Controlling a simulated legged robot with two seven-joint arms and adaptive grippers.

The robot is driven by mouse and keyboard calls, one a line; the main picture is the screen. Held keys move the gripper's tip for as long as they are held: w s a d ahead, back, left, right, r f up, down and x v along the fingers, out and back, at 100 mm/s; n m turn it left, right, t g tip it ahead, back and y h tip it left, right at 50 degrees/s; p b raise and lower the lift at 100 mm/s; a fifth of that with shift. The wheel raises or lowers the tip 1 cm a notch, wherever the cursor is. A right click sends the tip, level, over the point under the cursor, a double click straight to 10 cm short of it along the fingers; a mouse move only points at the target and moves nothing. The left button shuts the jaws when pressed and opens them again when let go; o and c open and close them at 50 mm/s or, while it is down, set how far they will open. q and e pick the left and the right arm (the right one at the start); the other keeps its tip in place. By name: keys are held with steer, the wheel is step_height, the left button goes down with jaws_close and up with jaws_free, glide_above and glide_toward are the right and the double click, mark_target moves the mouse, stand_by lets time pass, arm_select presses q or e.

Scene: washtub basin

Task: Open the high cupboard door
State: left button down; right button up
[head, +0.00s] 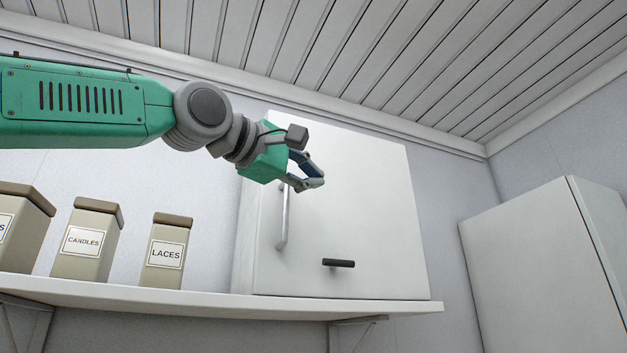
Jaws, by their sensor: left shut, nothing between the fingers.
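The high cupboard (375,215) is a white box on a wall shelf, and its front door looks shut. A long pale upright bar handle (282,225) is on the left part of the door. A short dark horizontal handle (339,263) is low on the door. My left gripper (318,183) is in front of the door's upper left part, by the top of the bar handle. Its fingers are together with nothing between them. It hides the top end of the bar; whether it touches the bar I cannot tell. My right gripper is not in view.
The white shelf (200,300) runs under the cupboard on brackets. Several beige canisters stand on it to the left, among them one marked CANDLES (88,242) and one marked LACES (167,252). A white cabinet (535,265) stands at the right. A slatted ceiling (400,60) is above.

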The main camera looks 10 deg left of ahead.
arm_select(q)
steer(key=shift+w, duration=0.1)
stand_by(0.8)
